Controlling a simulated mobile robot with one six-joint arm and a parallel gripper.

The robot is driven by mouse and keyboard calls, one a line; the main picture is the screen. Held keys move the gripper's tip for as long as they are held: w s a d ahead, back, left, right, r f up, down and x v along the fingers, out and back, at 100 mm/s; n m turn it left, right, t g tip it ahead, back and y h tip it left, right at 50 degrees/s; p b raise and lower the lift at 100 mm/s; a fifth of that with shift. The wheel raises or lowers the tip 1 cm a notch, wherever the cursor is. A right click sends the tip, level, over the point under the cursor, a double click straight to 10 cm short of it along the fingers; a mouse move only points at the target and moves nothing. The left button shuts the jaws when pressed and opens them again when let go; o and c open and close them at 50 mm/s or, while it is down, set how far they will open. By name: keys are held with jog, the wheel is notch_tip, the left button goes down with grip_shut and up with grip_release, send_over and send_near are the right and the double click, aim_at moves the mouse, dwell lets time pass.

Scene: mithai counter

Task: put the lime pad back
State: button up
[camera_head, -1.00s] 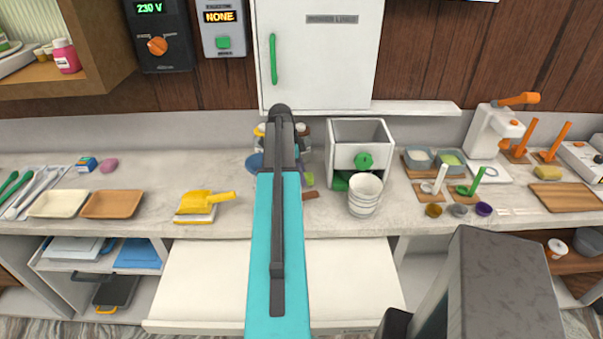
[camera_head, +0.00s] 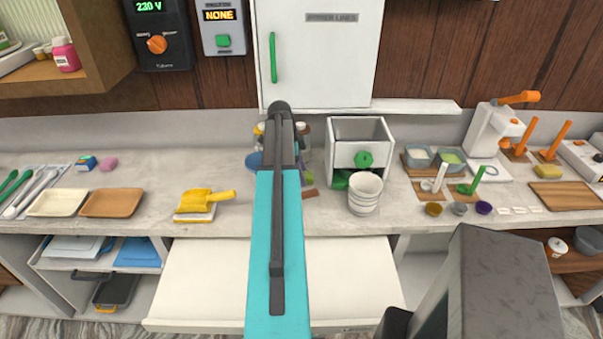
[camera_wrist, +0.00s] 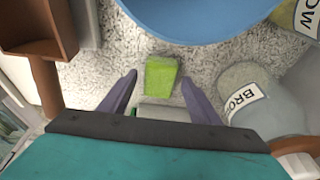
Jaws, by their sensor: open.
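The lime pad (camera_wrist: 162,70) is a small bright green block standing on the speckled counter in the wrist view. My gripper (camera_wrist: 158,82) is open, with one purple finger to each side of the pad. The pad shows between the fingertips, and I cannot tell whether either finger touches it. In the head view my arm hides most of this spot.
A blue bowl (camera_wrist: 205,12) lies just beyond the pad. Clear containers with labels, one a jar (camera_wrist: 262,100), stand close on the right. A brown holder (camera_wrist: 38,40) is at the left. In the head view, white cups (camera_head: 365,190) stand right of my arm.

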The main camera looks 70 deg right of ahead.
jog(key=b+v, duration=0.3)
jog(key=v, duration=0.8)
jog(key=shift+r+b, duration=0.3)
jog(key=shift+b, duration=0.1)
jog(key=shift+w, duration=0.1)
dwell(0.5)
